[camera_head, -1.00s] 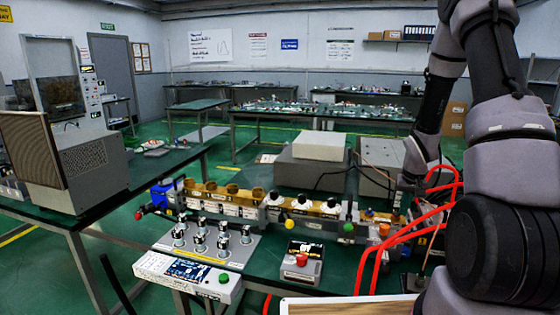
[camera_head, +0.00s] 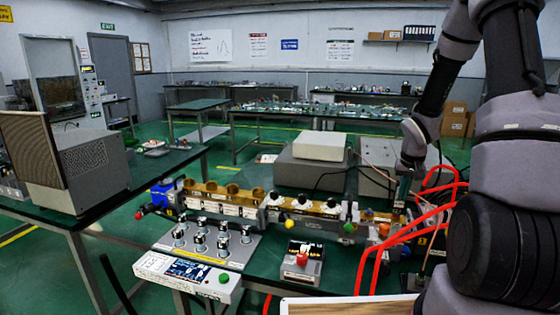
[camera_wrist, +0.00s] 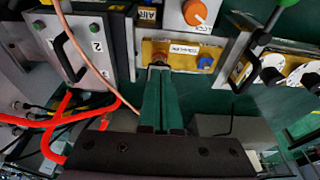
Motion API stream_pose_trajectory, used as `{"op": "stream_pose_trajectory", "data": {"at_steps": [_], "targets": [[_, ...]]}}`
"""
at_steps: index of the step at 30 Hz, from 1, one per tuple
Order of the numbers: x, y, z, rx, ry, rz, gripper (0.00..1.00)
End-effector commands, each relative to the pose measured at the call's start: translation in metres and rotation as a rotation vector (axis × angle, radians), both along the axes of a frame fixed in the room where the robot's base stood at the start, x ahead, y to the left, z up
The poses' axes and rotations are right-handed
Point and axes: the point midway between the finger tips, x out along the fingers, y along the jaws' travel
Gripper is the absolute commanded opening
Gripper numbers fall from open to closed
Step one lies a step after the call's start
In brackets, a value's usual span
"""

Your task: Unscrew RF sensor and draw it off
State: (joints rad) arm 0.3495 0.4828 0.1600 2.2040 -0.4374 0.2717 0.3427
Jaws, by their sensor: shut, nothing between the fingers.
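My gripper (camera_wrist: 160,76) shows in the wrist view as two green fingers pressed together. They point at a brass block (camera_wrist: 183,62) with a white label and a blue round part. A small reddish round fitting (camera_wrist: 158,58) sits on the block right at the fingertips; it may be the RF sensor, but I cannot be sure. Whether the fingertips touch it cannot be told. In the head view my gripper (camera_head: 402,192) hangs fingers down above the right end of the brass line (camera_head: 232,196). The sensor cannot be made out there.
Red hoses (camera_head: 388,245) loop close to the right of my gripper. A copper-coloured cable (camera_wrist: 80,55) runs left of the fingers. A grey box with a black handle (camera_wrist: 75,45) stands beside the block. An orange knob (camera_wrist: 194,12) and white dials (camera_wrist: 271,68) lie nearby.

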Motion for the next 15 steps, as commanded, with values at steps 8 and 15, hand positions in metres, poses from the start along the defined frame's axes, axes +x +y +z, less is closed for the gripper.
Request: {"op": "stream_pose_trajectory", "data": {"at_steps": [8, 15], "targets": [[0.006, 0.010, 0.005, -0.006, -0.008, -0.002, 0.00], [0.006, 0.012, -0.016, -0.007, -0.005, 0.000, 0.00]]}}
